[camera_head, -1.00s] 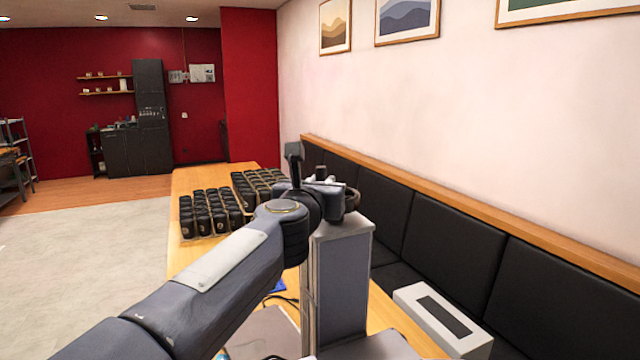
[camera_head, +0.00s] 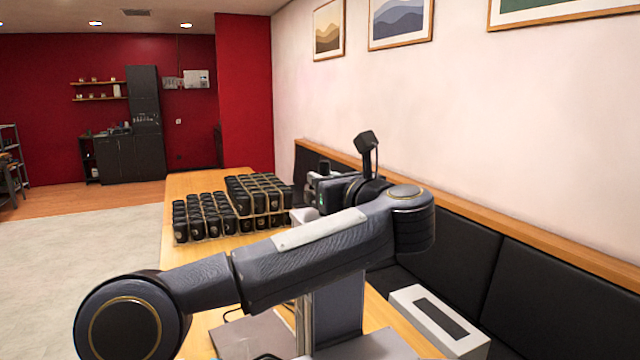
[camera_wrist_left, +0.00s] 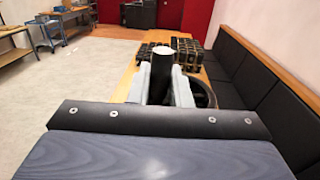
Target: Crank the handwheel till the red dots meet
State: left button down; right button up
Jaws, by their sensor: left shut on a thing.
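The laser marker's grey column (camera_head: 338,312) stands on the wooden table in the head view, partly behind my left arm. The handwheel's dark rim (camera_wrist_left: 202,93) shows in the left wrist view, just right of the gripper fingers. My left gripper (camera_wrist_left: 162,76) is shut on the black upright handle (camera_wrist_left: 161,68) of the handwheel. In the head view my left gripper (camera_head: 320,192) is at the top of the column, and my arm hides most of the wheel. No red dots can be seen; the area under the marker's head is hidden. My right gripper is not in view.
Several black items in packs (camera_head: 205,215) stand on the table (camera_head: 190,183) beyond the marker. A grey flat plate (camera_head: 252,336) lies at the column's foot. A white box (camera_head: 440,320) with a dark slot is at right, beside the black padded bench (camera_head: 530,310).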

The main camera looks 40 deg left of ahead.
pick_arm(q)
jog(key=g, duration=0.1)
jog(key=n, duration=0.1)
jog(key=g+b, duration=0.1)
jog(key=shift+w+d+f+n+g+y, duration=0.1)
jog(key=shift+w+d+n+g+y, duration=0.2)
jog(key=shift+d+n+y, duration=0.1)
jog(key=n+g, duration=0.1)
jog(key=n+g+b, duration=0.1)
jog(key=g, duration=0.2)
jog(key=shift+w+d+n+y+b, duration=0.1)
jog(key=shift+d+n+y+b, duration=0.2)
jog(key=shift+n+b, duration=0.1)
jog(key=shift+w+d+n+g+b, duration=0.15)
jog(key=shift+n+g+b, duration=0.4)
jog(key=shift+n+g, duration=0.95)
jog(key=shift+w+g, duration=0.1)
jog(key=shift+g, duration=0.8)
jog(key=shift+r+n+g+h, duration=0.3)
jog(key=shift+g+h, duration=0.1)
jog(key=shift+g, duration=0.2)
jog(key=c, duration=1.4)
grip_release()
jog(key=shift+a+f, duration=0.1)
jog(key=shift+a, duration=0.1)
jog(key=shift+w+d, duration=0.1)
